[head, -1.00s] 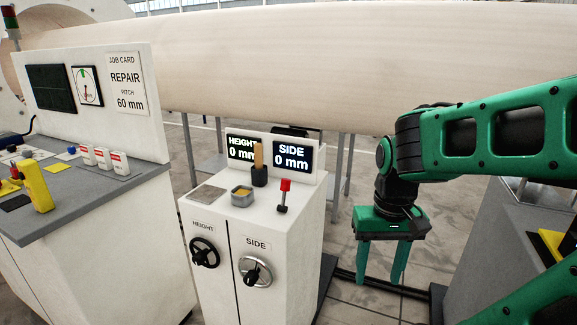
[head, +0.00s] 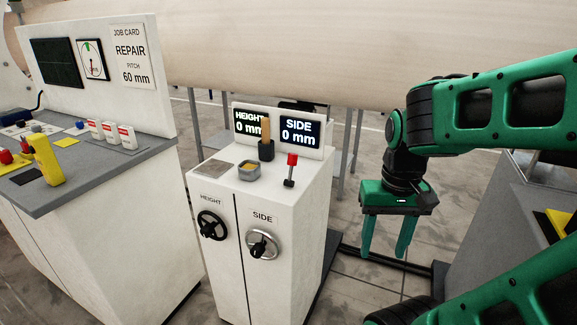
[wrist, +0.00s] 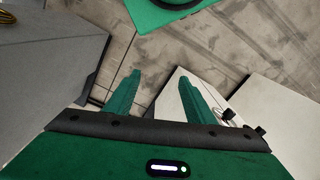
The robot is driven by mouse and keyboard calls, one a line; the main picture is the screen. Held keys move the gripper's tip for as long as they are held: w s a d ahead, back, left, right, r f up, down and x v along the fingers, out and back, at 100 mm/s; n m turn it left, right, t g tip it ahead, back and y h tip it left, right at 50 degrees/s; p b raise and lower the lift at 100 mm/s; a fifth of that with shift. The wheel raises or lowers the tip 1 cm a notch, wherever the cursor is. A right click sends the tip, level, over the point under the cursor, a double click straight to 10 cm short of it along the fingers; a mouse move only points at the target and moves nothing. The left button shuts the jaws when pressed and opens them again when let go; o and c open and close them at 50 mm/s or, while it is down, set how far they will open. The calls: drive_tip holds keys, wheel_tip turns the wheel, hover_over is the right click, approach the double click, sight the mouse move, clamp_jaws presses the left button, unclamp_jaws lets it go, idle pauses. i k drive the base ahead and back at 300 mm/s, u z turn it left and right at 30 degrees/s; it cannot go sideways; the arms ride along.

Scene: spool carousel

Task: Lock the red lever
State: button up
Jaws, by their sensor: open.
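The red lever (head: 292,159) stands upright on a dark stem on top of the white control cabinet (head: 290,255), near its right edge. My gripper (head: 385,252) is open and empty, fingers pointing down. It hangs to the right of the cabinet, with a gap between them, and its fingertips are below the level of the cabinet top. In the wrist view the two fingers of my gripper (wrist: 160,90) are spread apart with nothing between them. A white cabinet surface shows beyond them; the red lever cannot be made out in that view.
The cabinet carries HEIGHT and SIDE displays (head: 299,133), a small grey cup (head: 249,172), a wooden-handled tool (head: 266,133) and two handwheels (head: 262,245). A workbench (head: 90,175) with a yellow tool (head: 46,160) stands left. A large pale roll (head: 300,50) spans the back.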

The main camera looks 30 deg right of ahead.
sight(292, 160)
drive_tip(key=z, duration=2.1)
drive_tip(key=k, duration=0.65)
drive_tip(key=u, duration=0.95)
drive_tip(key=i, duration=1)
